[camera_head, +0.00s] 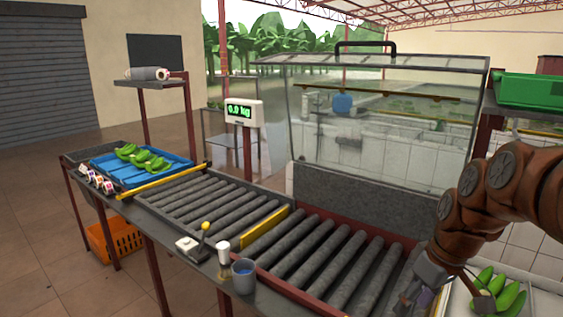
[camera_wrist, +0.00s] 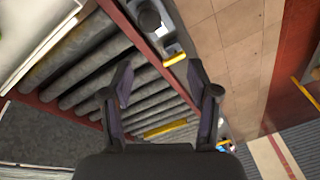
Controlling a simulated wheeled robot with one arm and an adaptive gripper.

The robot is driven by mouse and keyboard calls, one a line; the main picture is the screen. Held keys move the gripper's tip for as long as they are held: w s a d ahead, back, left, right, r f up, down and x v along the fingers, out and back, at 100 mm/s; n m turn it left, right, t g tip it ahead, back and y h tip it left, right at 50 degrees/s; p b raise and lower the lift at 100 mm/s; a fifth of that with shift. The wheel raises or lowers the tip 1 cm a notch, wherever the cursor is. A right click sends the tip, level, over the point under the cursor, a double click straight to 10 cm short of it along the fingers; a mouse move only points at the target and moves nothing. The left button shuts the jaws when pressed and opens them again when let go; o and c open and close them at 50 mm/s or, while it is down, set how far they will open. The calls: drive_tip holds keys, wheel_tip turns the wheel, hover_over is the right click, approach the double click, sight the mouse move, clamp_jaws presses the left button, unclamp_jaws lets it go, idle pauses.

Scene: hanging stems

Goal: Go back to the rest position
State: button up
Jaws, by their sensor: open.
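My gripper (camera_wrist: 160,85) is open and empty in the wrist view, its two fingers spread above the roller conveyor's edge. In the head view my gripper (camera_head: 420,298) hangs at the lower right, above the near right end of the roller conveyor (camera_head: 320,252). Green bananas (camera_head: 498,292) lie in a white tray (camera_head: 543,300) just right of my gripper, partly hidden by my arm. More green bananas (camera_head: 143,158) lie in a blue tray (camera_head: 120,173) at the conveyor's far left end.
A scale display (camera_head: 240,111) reads 0.0 kg. A glass-sided tank (camera_head: 385,130) stands behind the conveyor. A blue cup (camera_head: 243,275) and a yellow-knobbed control (camera_head: 196,245) sit on the near edge. A green crate (camera_head: 530,91) is at upper right. An orange crate (camera_head: 122,240) stands below.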

drive_tip(key=s+a+f+m+g, duration=0.1)
drive_tip(key=s+a+f, duration=0.1)
drive_tip(key=s, duration=0.5)
drive_tip(key=s+a+f+m+g+h, duration=0.1)
drive_tip(key=s+a+f, duration=0.1)
drive_tip(key=s+a, duration=0.2)
drive_tip(key=s+a+f+m+g+h, duration=0.1)
drive_tip(key=s+a, duration=0.3)
drive_tip(key=s, duration=0.6)
drive_tip(key=shift+s+f+m, duration=0.2)
drive_tip(key=shift+f+m, duration=0.4)
drive_tip(key=shift+f, duration=0.25)
drive_tip(key=shift+c, duration=0.4)
